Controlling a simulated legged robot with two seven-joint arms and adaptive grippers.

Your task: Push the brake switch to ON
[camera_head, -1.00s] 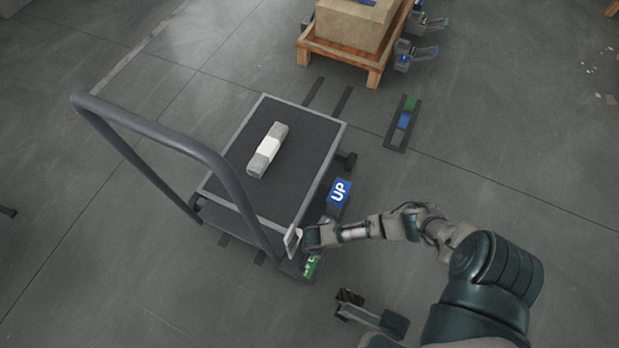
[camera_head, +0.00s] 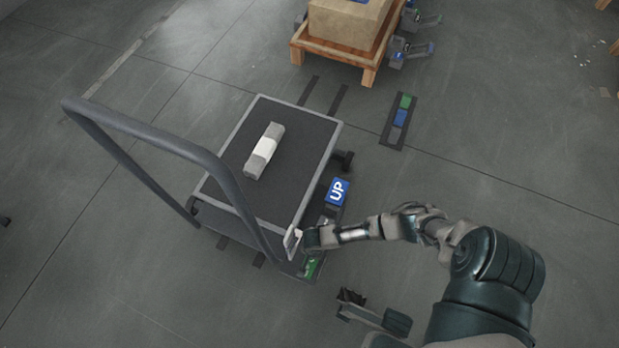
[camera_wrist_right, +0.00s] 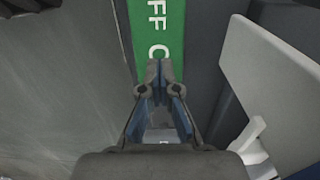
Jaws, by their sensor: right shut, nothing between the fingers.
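The brake switch carries a green label (camera_wrist_right: 158,35) with white letters reading "FF" and part of an "O". It also shows in the head view as a small green patch (camera_head: 311,266) at the cart's near right corner. My right gripper (camera_wrist_right: 158,70) is shut and empty, its fingertips over the lower end of the green label; contact cannot be told. In the head view my right gripper (camera_head: 308,240) is beside a pale upright plate (camera_head: 291,240), just above the green patch. My left gripper is not in view.
The cart (camera_head: 232,150) has a curved handle (camera_head: 150,130) and bears a grey and white block (camera_head: 264,151). A blue UP panel (camera_head: 337,191) is on its right side. A wooden pallet (camera_head: 330,58) with a box stands behind. The pale plate (camera_wrist_right: 275,90) is close right of my gripper.

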